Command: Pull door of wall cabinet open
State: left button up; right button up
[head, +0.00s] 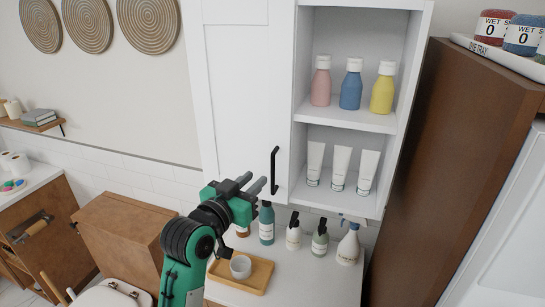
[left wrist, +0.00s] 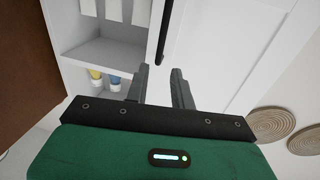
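The wall cabinet's white door (head: 243,85) is shut, left of its open shelves. A black vertical bar handle (head: 275,170) sits at the door's lower right edge. My left gripper (head: 254,180) is just left of the handle's lower part in the head view, its fingers pointing toward it. In the left wrist view, the two fingers of the left gripper (left wrist: 160,72) are apart with nothing between them. The handle (left wrist: 166,30) shows beyond the fingertips, in front of the door (left wrist: 230,50); I see no contact. My right gripper is not in view.
The open shelves hold pink, blue and yellow bottles (head: 350,88) and white tubes (head: 340,167). Below, pump bottles (head: 293,232) and a wooden tray (head: 255,275) with a cup stand on the counter. A tall brown cabinet (head: 440,150) stands right.

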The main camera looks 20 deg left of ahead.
aim_at(272, 164)
pick_arm(q)
jog(key=p+x, duration=0.2)
jog(key=x, duration=0.4)
jog(key=shift+w+d, duration=0.1)
jog(key=shift+p+x, duration=0.65)
jog(key=shift+x, duration=0.45)
jog(key=shift+w+d+f, duration=0.1)
jog(key=shift+w+d, duration=0.05)
jog(key=shift+w, duration=0.5)
jog(key=shift+s, duration=0.15)
grip_shut()
